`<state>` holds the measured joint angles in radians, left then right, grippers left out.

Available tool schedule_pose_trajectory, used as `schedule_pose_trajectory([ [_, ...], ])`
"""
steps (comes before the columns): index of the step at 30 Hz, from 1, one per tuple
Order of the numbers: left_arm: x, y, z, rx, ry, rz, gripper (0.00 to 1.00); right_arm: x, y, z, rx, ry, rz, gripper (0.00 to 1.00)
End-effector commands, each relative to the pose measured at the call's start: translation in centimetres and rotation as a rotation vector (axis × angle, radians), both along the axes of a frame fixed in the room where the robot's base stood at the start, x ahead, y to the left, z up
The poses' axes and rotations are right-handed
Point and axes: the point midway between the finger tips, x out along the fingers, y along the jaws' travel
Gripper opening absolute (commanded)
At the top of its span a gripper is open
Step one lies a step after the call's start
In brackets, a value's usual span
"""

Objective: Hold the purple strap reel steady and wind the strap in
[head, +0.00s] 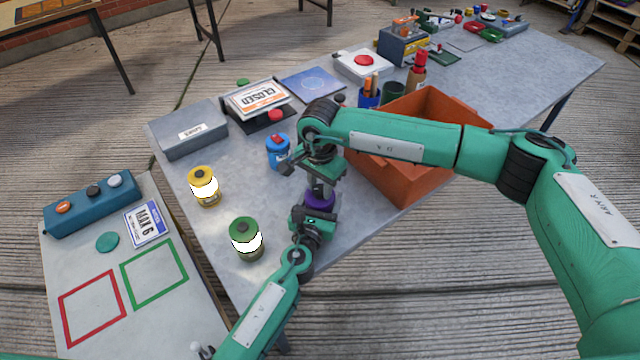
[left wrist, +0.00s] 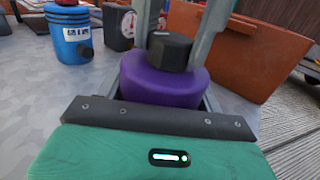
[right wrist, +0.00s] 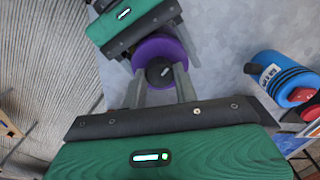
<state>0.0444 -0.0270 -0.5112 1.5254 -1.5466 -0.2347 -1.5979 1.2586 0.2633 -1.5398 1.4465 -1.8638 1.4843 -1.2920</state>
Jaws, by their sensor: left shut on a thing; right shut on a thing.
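The purple strap reel (head: 319,194) stands on the grey table near its front edge, mostly hidden between my two grippers in the head view. The left wrist view shows its purple body (left wrist: 160,86) with a black faceted knob (left wrist: 169,50) on top. My left gripper (head: 316,212) comes in low from the front and is shut on the reel's body. My right gripper (head: 321,180) reaches down from above and is shut on the knob, which the right wrist view shows between its fingers (right wrist: 160,72). I cannot make out the strap.
A blue canister (head: 278,153), a yellow canister (head: 204,186) and a green canister (head: 246,240) stand left of the reel. An orange bin (head: 400,175) is close on the right, behind my right arm.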

Motion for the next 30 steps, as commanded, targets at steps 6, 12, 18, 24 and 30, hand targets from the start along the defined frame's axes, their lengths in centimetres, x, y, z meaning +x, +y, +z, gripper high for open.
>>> schedule_pose_trajectory([
  [6,0.0,0.06,-0.07,0.001,0.001,0.001,0.31,0.08,-0.01,0.1,0.001,-0.002,-0.19,0.07],
  [12,-0.02,0.06,-0.08,0.001,0.001,0.001,0.31,0.08,-0.01,0.1,0.001,-0.002,-0.332,0.07],
  [18,-0.02,0.05,-0.08,0.002,0.002,0.001,0.31,0.09,-0.02,0.1,0.001,-0.002,-0.426,0.07],
  [24,-0.03,0.05,-0.09,0.002,0.002,0.001,0.31,0.09,-0.01,0.1,0.001,-0.002,-0.473,0.07],
  [30,-0.03,0.04,-0.09,0.002,0.002,0.001,0.31,0.09,-0.01,0.1,0.001,-0.002,-0.487,0.07],
])
